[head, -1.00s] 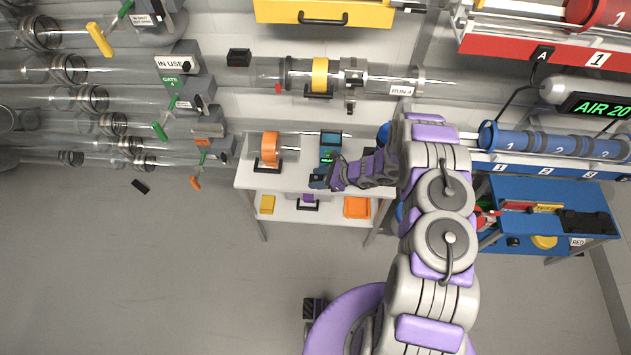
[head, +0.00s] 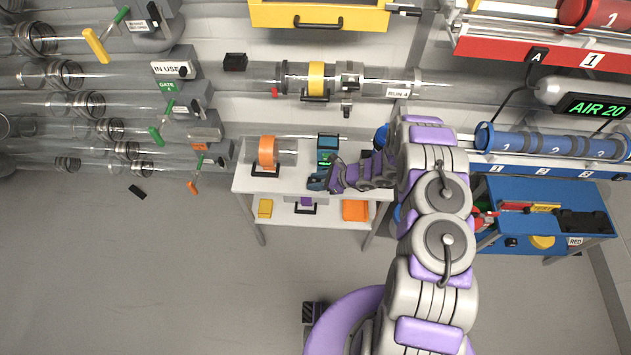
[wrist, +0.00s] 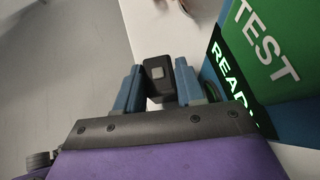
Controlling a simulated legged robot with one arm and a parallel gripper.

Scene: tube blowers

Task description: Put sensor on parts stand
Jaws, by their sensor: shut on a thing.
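My gripper (head: 317,182) is at the front of the white stand's top, just in front of a teal tester (head: 328,148). The tester (wrist: 262,50) stands close at the right there, with a green "TEST" panel and a partly cut "READY" line. The white stand (head: 246,180) looks like the parts stand. The sensor cannot be made out in the head view.
An orange ring part (head: 267,152) stands on the stand's left. The lower shelf holds a yellow block (head: 265,208), a purple part with a black handle (head: 306,203) and an orange tray (head: 355,210). A blue bench (head: 545,205) is at the right. The floor in front is open.

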